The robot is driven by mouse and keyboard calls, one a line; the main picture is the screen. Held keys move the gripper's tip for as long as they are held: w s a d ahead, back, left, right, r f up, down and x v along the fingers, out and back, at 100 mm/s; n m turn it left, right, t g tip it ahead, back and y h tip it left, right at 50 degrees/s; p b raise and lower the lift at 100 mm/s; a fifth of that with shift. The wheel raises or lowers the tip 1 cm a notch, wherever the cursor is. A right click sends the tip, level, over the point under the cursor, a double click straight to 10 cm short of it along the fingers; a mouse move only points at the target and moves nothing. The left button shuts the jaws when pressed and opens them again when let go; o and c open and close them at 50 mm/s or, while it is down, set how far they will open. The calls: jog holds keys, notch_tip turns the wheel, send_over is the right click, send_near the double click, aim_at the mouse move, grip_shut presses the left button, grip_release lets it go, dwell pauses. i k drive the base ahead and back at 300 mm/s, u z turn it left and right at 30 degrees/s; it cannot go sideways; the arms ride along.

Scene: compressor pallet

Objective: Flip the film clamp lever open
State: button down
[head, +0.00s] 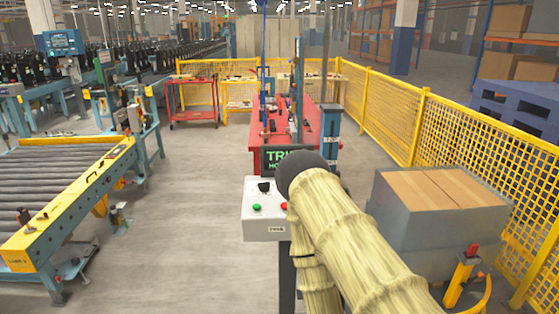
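I cannot pick out the film clamp lever for certain in the head view. A small yellow upright piece with a red tip (463,272) stands at the lower right, in front of the grey box; I cannot tell whether it is the clamp lever. My arm, in a pale ribbed sleeve with a dark rounded joint, rises from the bottom centre and hides part of what is behind it. My gripper is not in view.
A grey control box (265,209) with green and red buttons stands just left of my arm. A roller conveyor (70,190) is at left. A grey box with a cardboard top (440,190) and yellow mesh fence (470,140) are at right. Open floor (190,210) lies left of centre.

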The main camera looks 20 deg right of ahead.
aim_at(480, 274)
jog(key=z, duration=1.8)
jog(key=i, duration=1.7)
